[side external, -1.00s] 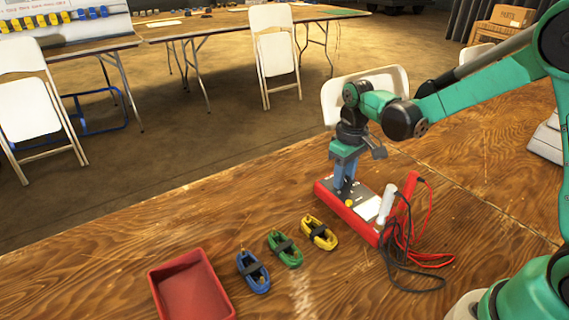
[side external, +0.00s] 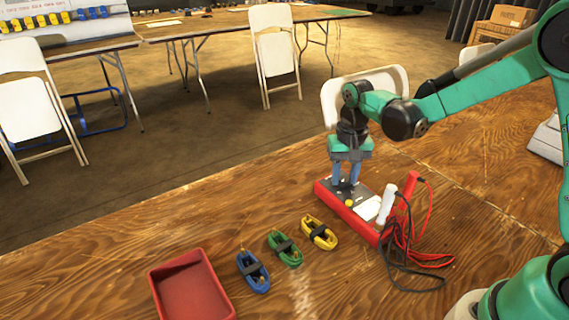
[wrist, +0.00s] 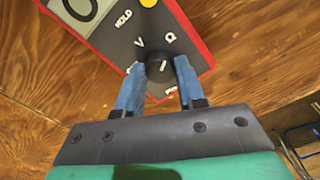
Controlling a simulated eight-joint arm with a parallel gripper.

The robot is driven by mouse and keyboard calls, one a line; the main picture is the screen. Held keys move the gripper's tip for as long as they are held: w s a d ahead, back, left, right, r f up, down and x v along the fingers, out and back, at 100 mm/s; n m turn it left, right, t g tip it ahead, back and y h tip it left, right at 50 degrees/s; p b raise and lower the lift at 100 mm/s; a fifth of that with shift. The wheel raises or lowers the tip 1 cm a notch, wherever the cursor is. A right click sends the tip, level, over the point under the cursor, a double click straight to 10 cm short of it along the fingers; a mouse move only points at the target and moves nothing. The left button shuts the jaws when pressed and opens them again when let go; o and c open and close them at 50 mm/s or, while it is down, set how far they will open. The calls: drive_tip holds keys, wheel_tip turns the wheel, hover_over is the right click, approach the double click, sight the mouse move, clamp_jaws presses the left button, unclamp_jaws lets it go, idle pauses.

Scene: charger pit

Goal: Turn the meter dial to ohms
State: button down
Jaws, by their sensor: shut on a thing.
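The red and dark grey meter (side external: 347,213) lies on the wooden table in the side view. In the wrist view its face shows a black dial (wrist: 159,68), with V and ohm marks (wrist: 169,37) beyond it. The dial's short white line tilts up and slightly right, roughly towards the ohm mark; its exact setting is hard to tell. My gripper (wrist: 160,82) has its blue fingers on either side of the dial and is shut on it. It also shows above the meter in the side view (side external: 346,184). The fingers hide some lower and left markings.
Red and black leads (side external: 413,240) with probes lie at the meter's right end. Yellow (side external: 319,233), green (side external: 285,248) and blue (side external: 253,271) cable coils lie to its left, with a red tray (side external: 191,288) beyond. The table's front middle is clear.

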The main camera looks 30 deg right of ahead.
sight(344, 178)
idle(0.4)
drive_tip(key=c, duration=0.5)
unclamp_jaws()
drive_tip(key=shift+r, duration=2.8)
drive_tip(key=s+a+r+n+t, duration=0.1)
drive_tip(key=s+n+t, duration=0.1)
drive_tip(key=s, duration=0.1)
drive_tip(key=s+a+r+n+t, duration=0.1)
drive_tip(key=s+n+t, duration=0.1)
drive_tip(key=s, duration=0.1)
drive_tip(key=s+a+r+n+t, duration=0.1)
drive_tip(key=s+r+n+t, duration=0.1)
drive_tip(key=t, duration=0.1)
drive_tip(key=shift+s+a+r, duration=0.1)
drive_tip(key=shift+s+a, duration=0.15)
drive_tip(key=shift+s, duration=0.15)
